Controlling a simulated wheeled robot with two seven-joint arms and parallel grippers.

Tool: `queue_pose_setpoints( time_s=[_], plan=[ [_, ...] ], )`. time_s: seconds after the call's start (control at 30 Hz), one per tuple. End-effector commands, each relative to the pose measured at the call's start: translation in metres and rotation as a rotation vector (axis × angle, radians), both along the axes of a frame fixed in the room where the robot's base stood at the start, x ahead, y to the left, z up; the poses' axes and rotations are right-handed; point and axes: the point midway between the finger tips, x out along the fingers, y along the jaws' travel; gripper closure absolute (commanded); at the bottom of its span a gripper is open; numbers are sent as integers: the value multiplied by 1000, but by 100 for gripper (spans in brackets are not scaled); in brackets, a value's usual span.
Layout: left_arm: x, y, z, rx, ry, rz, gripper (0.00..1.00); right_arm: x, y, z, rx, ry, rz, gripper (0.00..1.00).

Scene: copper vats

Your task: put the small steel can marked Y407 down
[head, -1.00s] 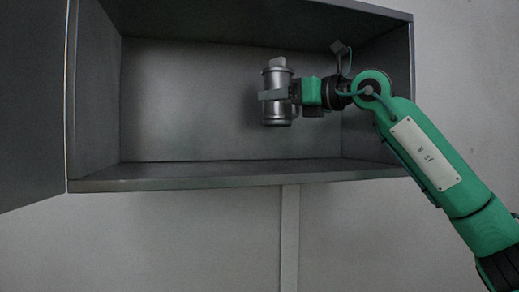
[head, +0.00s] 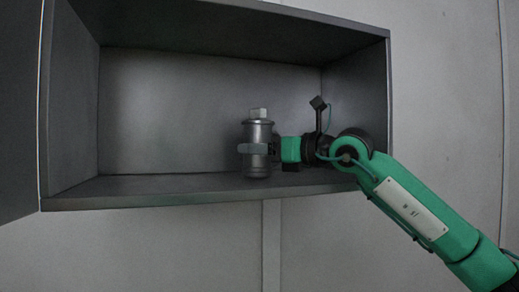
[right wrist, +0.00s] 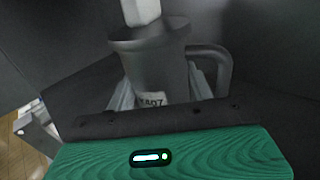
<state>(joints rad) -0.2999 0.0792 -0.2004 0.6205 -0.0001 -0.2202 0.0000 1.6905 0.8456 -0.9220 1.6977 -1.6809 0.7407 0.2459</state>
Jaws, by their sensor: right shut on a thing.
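The small steel can (head: 258,131) is a grey cylinder with a pale block-like top, upright inside the open cabinet (head: 160,195). In the right wrist view the can (right wrist: 150,62) shows a side handle and a label partly reading "407"; its lower part is hidden by the gripper. My right gripper (head: 253,148) comes from the right and is shut around the can's middle. The can's bottom is at or very near the cabinet floor; I cannot tell whether it touches. My left gripper is not in view.
The cabinet's door (head: 18,110) stands open at the left. The cabinet floor left of the can is bare. The side wall (head: 358,105) is close to my right wrist. Pale wall panels (head: 140,255) show below and to the right.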

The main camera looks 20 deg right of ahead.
Motion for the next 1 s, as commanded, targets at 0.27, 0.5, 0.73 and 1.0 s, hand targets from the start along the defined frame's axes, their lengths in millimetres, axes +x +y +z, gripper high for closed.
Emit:
queue_pose_setpoints(
  time_s=[0.27, 0.5, 0.73, 1.0],
  plan=[
    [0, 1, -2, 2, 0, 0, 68, 0, 0, -2, 0, 0, 0, 25],
    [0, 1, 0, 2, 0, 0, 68, 0, 0, 0, 0, 0, -1, 25],
    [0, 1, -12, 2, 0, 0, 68, -19, -19, -3, 0, -1, -3, 25],
    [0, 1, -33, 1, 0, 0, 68, -63, -59, -2, 0, -1, -2, 25]
  ],
)
